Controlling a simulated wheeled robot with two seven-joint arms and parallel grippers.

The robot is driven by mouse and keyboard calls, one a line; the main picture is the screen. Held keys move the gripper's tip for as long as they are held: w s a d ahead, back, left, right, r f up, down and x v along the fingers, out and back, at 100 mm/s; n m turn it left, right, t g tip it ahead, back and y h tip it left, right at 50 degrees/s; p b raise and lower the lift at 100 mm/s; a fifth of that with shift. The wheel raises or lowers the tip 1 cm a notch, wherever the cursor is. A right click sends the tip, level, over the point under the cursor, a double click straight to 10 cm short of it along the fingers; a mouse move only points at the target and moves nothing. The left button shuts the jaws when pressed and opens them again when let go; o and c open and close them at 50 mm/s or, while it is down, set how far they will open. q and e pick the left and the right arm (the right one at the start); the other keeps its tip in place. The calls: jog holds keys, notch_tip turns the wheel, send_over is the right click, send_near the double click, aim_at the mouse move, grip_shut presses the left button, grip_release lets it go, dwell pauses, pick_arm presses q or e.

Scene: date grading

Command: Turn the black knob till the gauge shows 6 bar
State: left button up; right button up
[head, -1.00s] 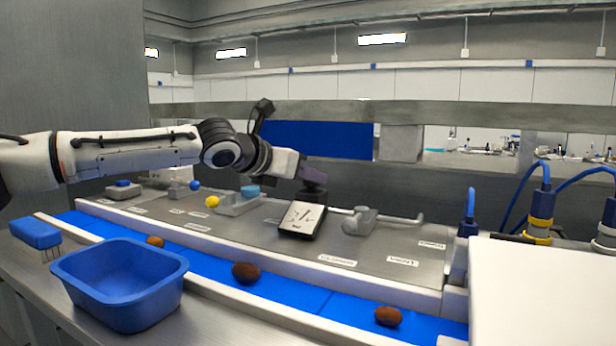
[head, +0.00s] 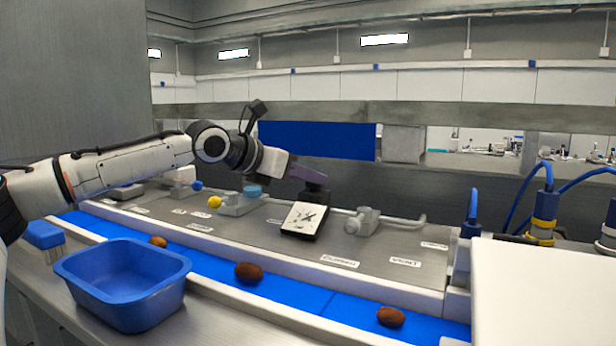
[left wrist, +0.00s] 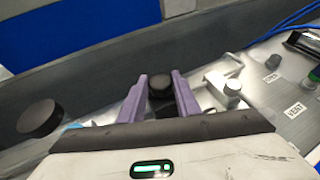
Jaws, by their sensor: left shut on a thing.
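The gauge (head: 303,216) has a tilted white face in a dark housing and stands on the grey panel. Its dark needle and marks show, but the reading is too small to tell. My left gripper (head: 313,180) reaches in from the left just above and behind the gauge. In the left wrist view its two purple fingers (left wrist: 162,92) are shut on the black knob (left wrist: 158,82), whose round top shows between them. In the head view the knob is mostly hidden by the gripper and gauge. My right gripper is in neither view.
A grey valve with a pipe (head: 367,219) stands right of the gauge. A yellow ball (head: 214,202) and a blue cap (head: 252,191) are on the left. In front run a blue belt (head: 345,308) with brown dates (head: 249,273) and a blue tub (head: 124,285).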

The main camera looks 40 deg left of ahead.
pick_arm(q)
jog(key=o, duration=1)
jog(key=shift+o, duration=0.2)
jog(key=shift+s+r, duration=0.1)
jog(key=shift+s+r, duration=0.15)
jog(key=shift+s, duration=0.3)
jog(key=b+v, duration=0.5)
jog(key=v, duration=0.4)
jog(key=shift+b, duration=0.3)
